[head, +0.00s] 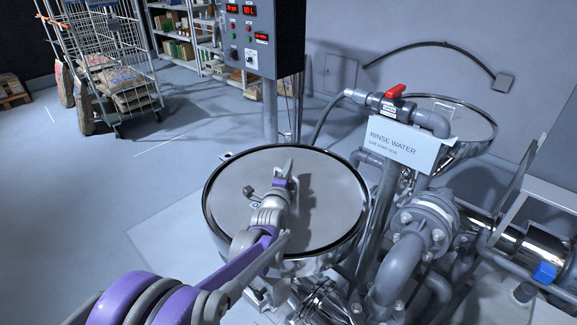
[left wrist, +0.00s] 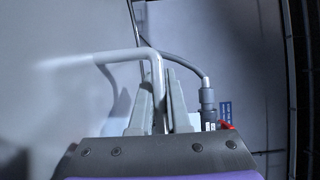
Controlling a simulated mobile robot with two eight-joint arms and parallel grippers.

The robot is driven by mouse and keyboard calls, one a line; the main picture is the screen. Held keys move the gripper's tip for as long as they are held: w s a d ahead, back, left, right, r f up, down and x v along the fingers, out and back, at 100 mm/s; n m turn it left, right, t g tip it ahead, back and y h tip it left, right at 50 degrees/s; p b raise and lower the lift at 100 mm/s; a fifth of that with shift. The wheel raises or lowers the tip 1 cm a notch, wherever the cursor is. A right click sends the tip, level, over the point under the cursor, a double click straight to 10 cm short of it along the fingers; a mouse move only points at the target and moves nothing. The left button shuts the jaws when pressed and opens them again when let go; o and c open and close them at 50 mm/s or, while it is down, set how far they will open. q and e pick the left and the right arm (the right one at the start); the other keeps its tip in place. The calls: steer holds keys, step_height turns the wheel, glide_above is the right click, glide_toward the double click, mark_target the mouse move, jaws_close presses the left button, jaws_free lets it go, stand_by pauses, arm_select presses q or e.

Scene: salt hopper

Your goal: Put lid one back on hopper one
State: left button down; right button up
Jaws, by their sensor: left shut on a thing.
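Hopper one (head: 306,267) is a round steel vessel in the middle of the head view. A flat, round, shiny lid (head: 330,190) with a dark rim covers its mouth. I cannot tell whether it sits fully down all round. My left gripper (head: 288,166) is above the lid, with its arm reaching across from the lower left. In the left wrist view its fingers (left wrist: 159,100) are shut on a pale bent bar handle (left wrist: 120,55). My arm hides part of the lid and the hopper's near left side. My right gripper is not in view.
Pipes with a red-handled valve (head: 394,92) and a rinse water sign (head: 403,145) stand close on the right. A second round hopper (head: 485,128) is behind them. A control box (head: 262,40) on a post stands behind the lid. The floor at left is clear up to a cage trolley (head: 110,65).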

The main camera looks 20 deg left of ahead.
arm_select(q)
steer(key=shift+f+b, duration=0.45)
steer(key=shift+f, duration=0.05)
stand_by(0.5)
steer(key=c, duration=0.8)
jaws_free()
steer(key=shift+s, duration=0.1)
